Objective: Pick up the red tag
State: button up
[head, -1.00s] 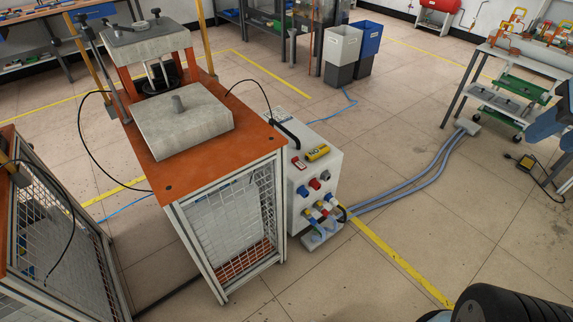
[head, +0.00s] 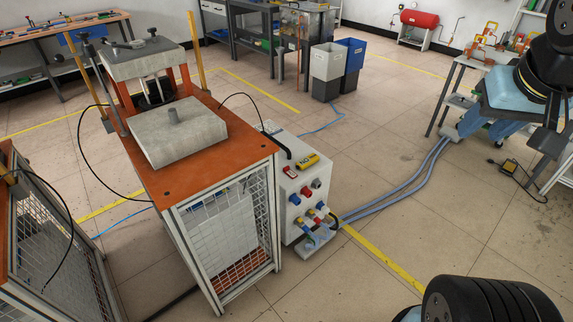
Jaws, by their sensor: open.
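The red tag (head: 289,172) is a small red piece with a pale mark. It lies on the sloping top of the white control box (head: 305,187), left of a yellow piece (head: 307,161).
The orange-topped heater bench (head: 235,145) stands directly left of the box. Coloured plugs (head: 312,213) and thick blue-grey hoses (head: 400,193) come out of the box. Grey and blue bins (head: 326,75) stand behind. The floor right of the box is mostly clear.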

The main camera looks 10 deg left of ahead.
aim_at(286, 170)
jog(key=z, duration=0.1)
jog(key=i, duration=1)
jog(key=u, duration=0.1)
